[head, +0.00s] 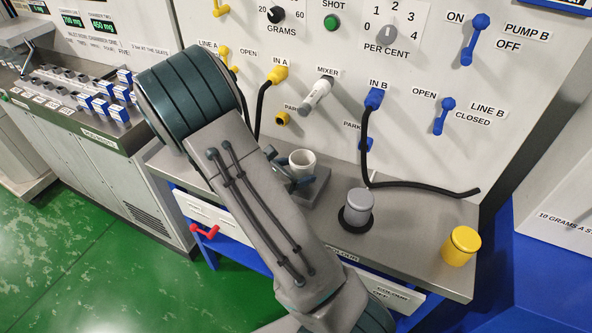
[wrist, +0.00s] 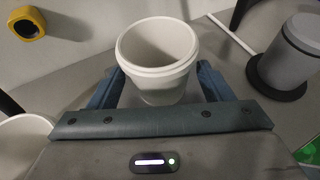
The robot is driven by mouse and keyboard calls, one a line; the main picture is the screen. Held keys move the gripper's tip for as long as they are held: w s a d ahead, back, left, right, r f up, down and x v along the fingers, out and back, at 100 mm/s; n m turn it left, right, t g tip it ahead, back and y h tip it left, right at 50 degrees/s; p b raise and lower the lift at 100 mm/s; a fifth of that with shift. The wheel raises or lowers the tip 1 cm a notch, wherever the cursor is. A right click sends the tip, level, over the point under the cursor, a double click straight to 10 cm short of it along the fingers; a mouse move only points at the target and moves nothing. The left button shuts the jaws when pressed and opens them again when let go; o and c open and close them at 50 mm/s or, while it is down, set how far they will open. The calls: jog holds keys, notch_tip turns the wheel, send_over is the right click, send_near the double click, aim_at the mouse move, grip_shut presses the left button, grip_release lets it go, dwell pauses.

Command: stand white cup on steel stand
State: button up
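The white cup (head: 302,160) is upright beside my gripper (head: 290,176) in the head view, over a raised steel stand (head: 318,187) on the bench. In the wrist view the cup (wrist: 158,62) sits between the two blue-grey fingers of my gripper (wrist: 160,82). The fingertips meet its sides just below the rim, so the gripper looks shut on it. The cup looks empty. Its base is hidden, so I cannot tell whether it touches the stand. My arm covers part of the stand in the head view.
A grey lidded jar (head: 359,205) stands on a black ring to the right, with a yellow jar (head: 461,246) beyond it. A black hose (head: 425,185) lies along the bench back. The mixer handle (head: 316,95) juts from the panel. Another white round rim (wrist: 25,135) shows in the wrist view.

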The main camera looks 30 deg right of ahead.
jog(key=shift+r, duration=0.15)
jog(key=shift+a+r, duration=0.15)
jog(key=v, duration=1.1)
jog(key=s+d+r+m+g+y, duration=0.2)
jog(key=s+r+m+g+y, duration=0.3)
jog(key=s+m, duration=0.5)
jog(key=s+a+r+m+t+y, duration=0.4)
jog(key=s+r+m+y, duration=0.2)
jog(key=m, duration=0.5)
jog(key=shift+a+y, duration=0.3)
jog(key=shift+y, duration=0.7)
